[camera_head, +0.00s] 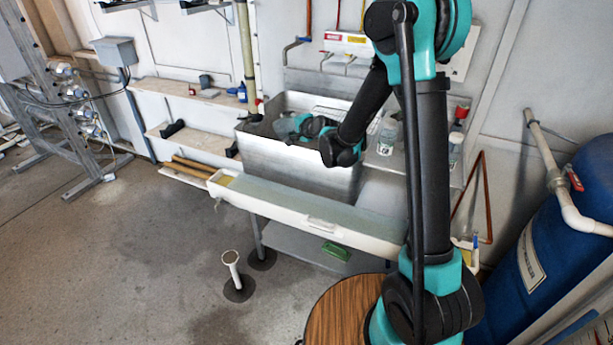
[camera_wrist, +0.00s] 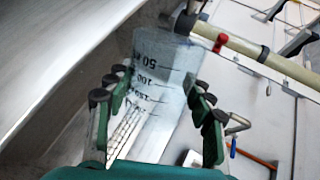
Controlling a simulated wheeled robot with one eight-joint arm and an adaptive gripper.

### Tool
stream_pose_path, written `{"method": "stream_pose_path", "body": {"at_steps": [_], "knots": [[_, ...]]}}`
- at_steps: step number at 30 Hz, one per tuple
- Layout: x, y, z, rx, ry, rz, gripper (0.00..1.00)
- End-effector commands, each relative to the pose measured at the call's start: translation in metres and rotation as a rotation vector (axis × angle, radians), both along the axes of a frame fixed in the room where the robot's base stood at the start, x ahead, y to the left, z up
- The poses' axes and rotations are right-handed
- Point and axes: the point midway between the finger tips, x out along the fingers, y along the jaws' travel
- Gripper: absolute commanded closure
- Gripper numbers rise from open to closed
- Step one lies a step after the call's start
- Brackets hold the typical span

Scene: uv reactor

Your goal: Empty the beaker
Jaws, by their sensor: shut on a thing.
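The beaker (camera_wrist: 160,85) is clear, with dark graduation marks that read upside down in the wrist view. My gripper (camera_wrist: 158,105) has its dark-padded fingers on both sides of the beaker and is shut on it. In the head view my gripper (camera_head: 308,127) is at the left part of the grey metal sink (camera_head: 290,160), within its rim, with the beaker (camera_head: 284,125) at its left end. The beaker looks tipped well away from upright. Whether any liquid is in it cannot be told.
A tan vertical pipe (camera_head: 247,60) stands close by at the sink's back left. A long white trough (camera_head: 300,212) runs along the sink's front. Bottles (camera_head: 387,135) stand right of the sink. A round wooden stool top (camera_head: 340,312) is below. The floor at left is clear.

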Motion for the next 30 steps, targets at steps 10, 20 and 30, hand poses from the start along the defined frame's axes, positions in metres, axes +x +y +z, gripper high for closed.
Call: {"method": "stream_pose_path", "body": {"at_steps": [10, 20, 30], "knots": [[-0.012, 0.014, 0.018, -0.149, -0.124, 0.004, 0.77], [-0.014, 0.017, 0.015, -0.288, -0.235, 0.005, 0.77], [-0.014, 0.017, 0.024, -0.427, -0.345, 0.003, 0.77]]}}
